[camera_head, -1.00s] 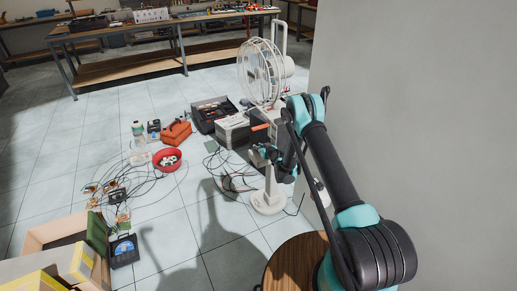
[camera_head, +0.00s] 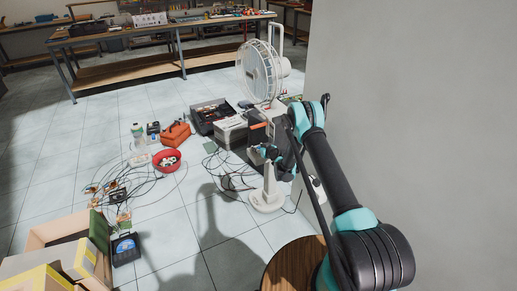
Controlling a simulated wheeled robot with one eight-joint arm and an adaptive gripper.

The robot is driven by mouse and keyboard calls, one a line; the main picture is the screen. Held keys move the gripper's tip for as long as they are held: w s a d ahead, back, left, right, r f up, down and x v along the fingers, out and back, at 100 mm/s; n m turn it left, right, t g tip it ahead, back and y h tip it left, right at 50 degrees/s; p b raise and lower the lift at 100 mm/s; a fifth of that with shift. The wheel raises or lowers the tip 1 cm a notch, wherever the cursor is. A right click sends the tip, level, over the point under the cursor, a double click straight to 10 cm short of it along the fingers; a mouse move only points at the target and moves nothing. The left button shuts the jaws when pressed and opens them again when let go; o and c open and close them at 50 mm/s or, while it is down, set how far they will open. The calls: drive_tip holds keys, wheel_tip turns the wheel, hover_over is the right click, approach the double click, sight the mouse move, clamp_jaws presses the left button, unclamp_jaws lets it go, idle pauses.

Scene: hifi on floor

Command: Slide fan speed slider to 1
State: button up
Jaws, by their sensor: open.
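A white fan (camera_head: 259,73) with a round wire cage stands near the middle right. A white column on a round base (camera_head: 267,199) stands on the floor below it. My arm and gripper cover the part between, so I cannot tell whether they join. My gripper (camera_head: 259,153) is open, in front of or beside the top of that column. I cannot tell whether it touches. The fan speed slider is not visible.
A grey wall (camera_head: 420,90) rises close on the right. A round wooden top (camera_head: 292,265) is near the front.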

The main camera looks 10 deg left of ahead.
sight(259, 147)
wheel_tip(259, 147, up, 10)
idle(0.6)
